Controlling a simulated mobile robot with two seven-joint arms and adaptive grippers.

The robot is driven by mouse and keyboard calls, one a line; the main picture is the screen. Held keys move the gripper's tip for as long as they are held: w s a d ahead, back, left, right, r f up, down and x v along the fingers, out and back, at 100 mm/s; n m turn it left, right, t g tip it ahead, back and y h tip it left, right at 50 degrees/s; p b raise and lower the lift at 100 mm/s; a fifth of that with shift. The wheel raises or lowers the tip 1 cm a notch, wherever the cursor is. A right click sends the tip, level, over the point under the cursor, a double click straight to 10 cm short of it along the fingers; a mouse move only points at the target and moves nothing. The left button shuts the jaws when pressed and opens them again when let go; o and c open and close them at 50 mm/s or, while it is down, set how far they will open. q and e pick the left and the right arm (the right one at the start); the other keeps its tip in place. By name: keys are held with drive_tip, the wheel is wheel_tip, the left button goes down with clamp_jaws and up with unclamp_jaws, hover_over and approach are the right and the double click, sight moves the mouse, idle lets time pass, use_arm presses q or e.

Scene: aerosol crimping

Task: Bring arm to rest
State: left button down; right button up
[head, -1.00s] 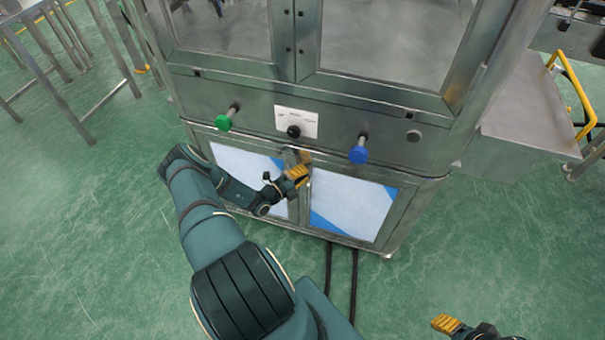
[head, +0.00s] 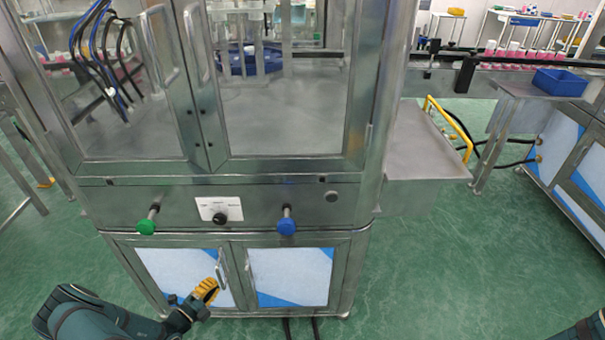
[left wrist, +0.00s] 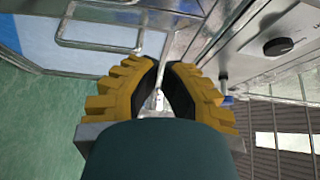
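My left gripper (head: 207,290) has yellow ribbed fingers and shows low in the head view, in front of the lower doors of the steel machine (head: 215,182). In the left wrist view the left gripper (left wrist: 160,82) has its fingers close together, with a narrow gap between the dark pads and nothing held. A door handle (left wrist: 100,48) shows beyond the fingers; I cannot tell whether they touch it. My left arm (head: 95,318) comes in at the lower left. Only a dark piece of my right arm's end shows at the lower right edge; its fingers cannot be made out.
The machine front carries a green knob (head: 146,227), a blue knob (head: 286,226) and a black dial (head: 220,217). A steel side table (head: 425,150) with a yellow rail stands to the right. A blue bin (head: 560,82) sits farther right.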

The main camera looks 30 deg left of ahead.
use_arm(q)
drive_tip(key=w+d+r+m+g+h, duration=0.1)
drive_tip(key=w+d+m+g+h, duration=0.35)
drive_tip(key=d+m, duration=0.75)
drive_tip(key=w+d+r+m+g+h, duration=0.1)
drive_tip(key=d+m+g+h, duration=0.65)
drive_tip(key=d, duration=0.85)
drive_tip(key=s+d+r+m+g+y, duration=0.2)
drive_tip(key=d+r+m+y, duration=0.2)
drive_tip(key=m, duration=1.2)
drive_tip(key=s+d+r+m+g+y, duration=0.2)
drive_tip(key=d+r+m, duration=0.4)
drive_tip(key=m, duration=1.1)
drive_tip(key=s+d+y, duration=0.1)
drive_tip(key=d+y, duration=0.1)
drive_tip(key=d, duration=0.2)
drive_tip(key=shift+d+y, duration=0.15)
drive_tip(key=shift+y, duration=0.15)
